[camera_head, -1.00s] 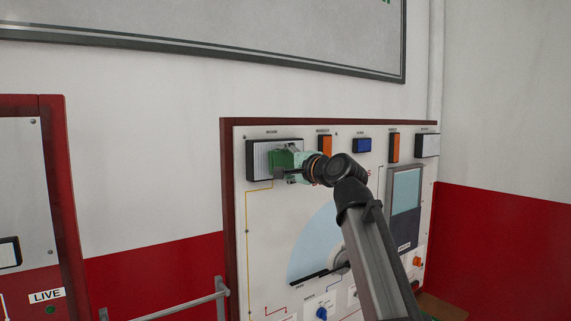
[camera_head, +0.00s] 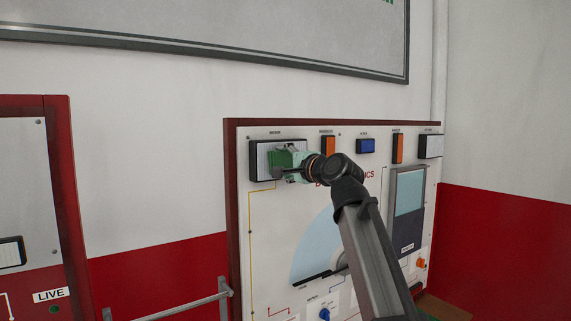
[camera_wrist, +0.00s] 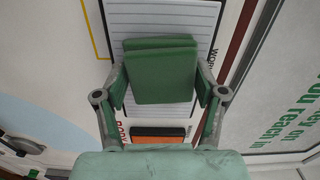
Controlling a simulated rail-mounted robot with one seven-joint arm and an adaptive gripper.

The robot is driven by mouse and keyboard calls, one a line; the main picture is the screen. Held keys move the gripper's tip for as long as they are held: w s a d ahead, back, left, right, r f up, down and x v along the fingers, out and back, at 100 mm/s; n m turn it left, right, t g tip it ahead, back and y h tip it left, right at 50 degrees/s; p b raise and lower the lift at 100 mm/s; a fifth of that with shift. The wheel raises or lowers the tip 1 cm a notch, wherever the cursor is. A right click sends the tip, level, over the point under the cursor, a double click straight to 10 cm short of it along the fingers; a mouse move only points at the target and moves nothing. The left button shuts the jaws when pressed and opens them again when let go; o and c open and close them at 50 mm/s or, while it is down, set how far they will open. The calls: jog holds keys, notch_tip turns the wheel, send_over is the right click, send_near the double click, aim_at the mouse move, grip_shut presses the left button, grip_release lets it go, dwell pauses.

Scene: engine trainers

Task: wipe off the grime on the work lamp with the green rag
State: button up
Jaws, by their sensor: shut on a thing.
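The work lamp (camera_head: 262,160) is a pale ribbed panel in a dark frame at the top left of the white board. It also shows in the wrist view (camera_wrist: 190,20), with part of its label beside it. My gripper (camera_head: 283,166) is at the lamp's lower right part. It is shut on the green rag (camera_head: 278,158), a folded pad held between the fingers in the wrist view (camera_wrist: 163,78). The rag overlaps the lamp face; I cannot tell whether it touches. It hides part of the face. I can make out no clear grime on the visible ribs.
An orange block (camera_head: 328,146), a blue block (camera_head: 365,146) and another orange block (camera_head: 397,148) sit along the board's top. A second pale lamp (camera_head: 431,146) is at the far right. A metal rail (camera_head: 185,305) stands at lower left.

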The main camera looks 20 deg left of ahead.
jog(key=shift+w+a, duration=0.15)
jog(key=shift+a, duration=0.05)
jog(key=shift+d, duration=0.1)
jog(key=w+d+b, duration=0.2)
jog(key=w+d, duration=0.2)
jog(key=w, duration=0.2)
jog(key=shift+w+d, duration=0.2)
jog(key=shift+w, duration=0.05)
dwell(0.7)
jog(key=shift+s, duration=0.1)
jog(key=shift+s+a+p, duration=0.4)
jog(key=shift+s+a, duration=0.4)
jog(key=shift+s, duration=0.25)
jog(key=shift+s+a+p, duration=0.4)
jog(key=shift+s+a, duration=0.35)
jog(key=shift+s, duration=0.3)
jog(key=shift+s+a+p, duration=0.4)
jog(key=shift+s+a, duration=0.4)
jog(key=shift+s, duration=0.25)
jog(key=shift+d, duration=0.1)
jog(key=shift+p+v, duration=0.4)
jog(key=shift+v, duration=2.5)
